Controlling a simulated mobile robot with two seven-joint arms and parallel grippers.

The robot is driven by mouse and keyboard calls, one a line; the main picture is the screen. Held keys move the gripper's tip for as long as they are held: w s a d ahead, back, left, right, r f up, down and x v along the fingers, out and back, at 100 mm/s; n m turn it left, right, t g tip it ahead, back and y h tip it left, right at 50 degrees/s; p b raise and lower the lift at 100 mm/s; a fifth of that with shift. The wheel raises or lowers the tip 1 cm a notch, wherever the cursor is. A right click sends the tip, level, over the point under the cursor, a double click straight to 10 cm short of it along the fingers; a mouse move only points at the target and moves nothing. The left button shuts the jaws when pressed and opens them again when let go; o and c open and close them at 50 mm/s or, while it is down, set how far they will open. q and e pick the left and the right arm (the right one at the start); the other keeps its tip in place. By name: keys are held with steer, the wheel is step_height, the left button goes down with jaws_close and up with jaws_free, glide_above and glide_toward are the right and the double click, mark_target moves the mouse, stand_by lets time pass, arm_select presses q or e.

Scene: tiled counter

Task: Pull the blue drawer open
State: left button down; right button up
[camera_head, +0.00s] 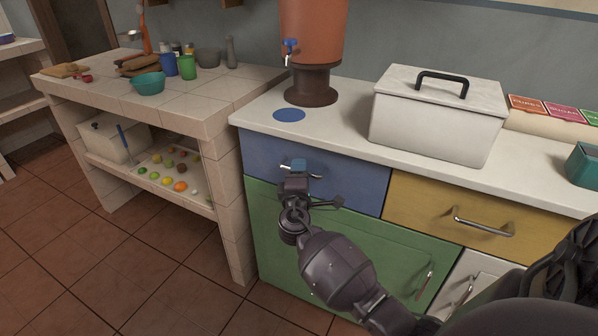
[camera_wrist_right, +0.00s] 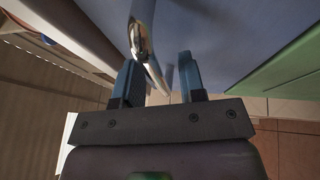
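The blue drawer (camera_head: 352,183) is at the top left of the cabinet, its front looking flush with the face. Its metal handle (camera_wrist_right: 142,40) shows in the right wrist view, and a bit of it shows in the head view (camera_head: 316,176). My right gripper (camera_head: 298,168) is at the handle, in front of the drawer. In the right wrist view its two blue fingers (camera_wrist_right: 160,70) stand apart, with the handle running between them, nearer the left finger. Whether a finger touches the handle I cannot tell. My left gripper is not in view.
Below is a green door (camera_head: 350,240); to the right is a yellow drawer (camera_head: 450,215) with its own handle. A white lidded box (camera_head: 435,115) and an orange dispenser (camera_head: 315,35) stand on the counter. A tiled shelf unit (camera_head: 225,170) stands close on the left.

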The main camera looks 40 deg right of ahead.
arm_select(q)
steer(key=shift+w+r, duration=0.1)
arm_select(e)
steer(key=shift+w+d, duration=0.1)
steer(key=shift+c, duration=0.3)
jaws_close()
